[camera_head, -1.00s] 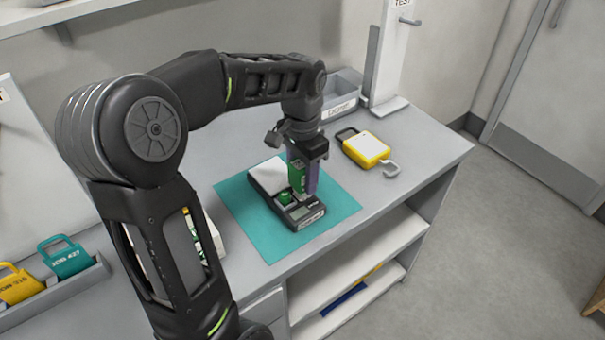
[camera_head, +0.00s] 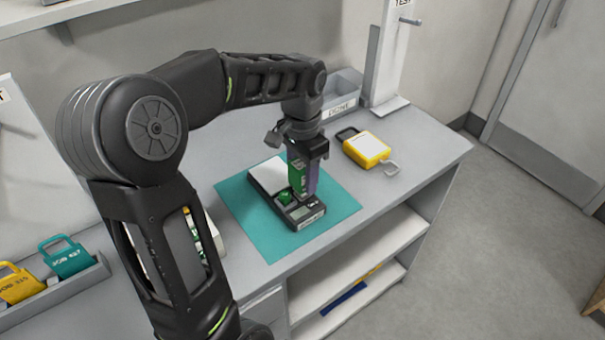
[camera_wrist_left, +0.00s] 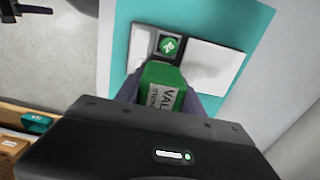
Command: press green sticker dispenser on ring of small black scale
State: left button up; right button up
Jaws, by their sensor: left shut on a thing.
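The small black scale (camera_head: 299,217) lies on a teal mat, with a white pan (camera_head: 268,174) at its far end. A green round sticker (camera_head: 284,197) shows on the scale beside the pan. In the left wrist view the sticker (camera_wrist_left: 169,45) carries a white mark and sits on a dark patch. My left gripper (camera_head: 306,183) is shut on the green sticker dispenser (camera_head: 296,178), held upright over the scale's right side. In the left wrist view the dispenser (camera_wrist_left: 163,82) is between the fingers, close to the sticker. Its lower end is hidden, so I cannot tell if it touches the scale.
The teal mat (camera_head: 258,239) has bare room around the scale. A yellow tagged case (camera_head: 366,148) lies right of it, and a grey labelled bin (camera_head: 341,104) stands behind. A rack (camera_head: 52,302) with yellow and teal tags is at left. The table's front edge is close.

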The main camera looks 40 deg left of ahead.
pick_arm(q)
jog(key=shift+f+b, duration=0.4)
jog(key=shift+f, duration=0.25)
dwell(1.4)
jog(key=shift+r+p, duration=2.85)
jog(key=shift+r, duration=0.75)
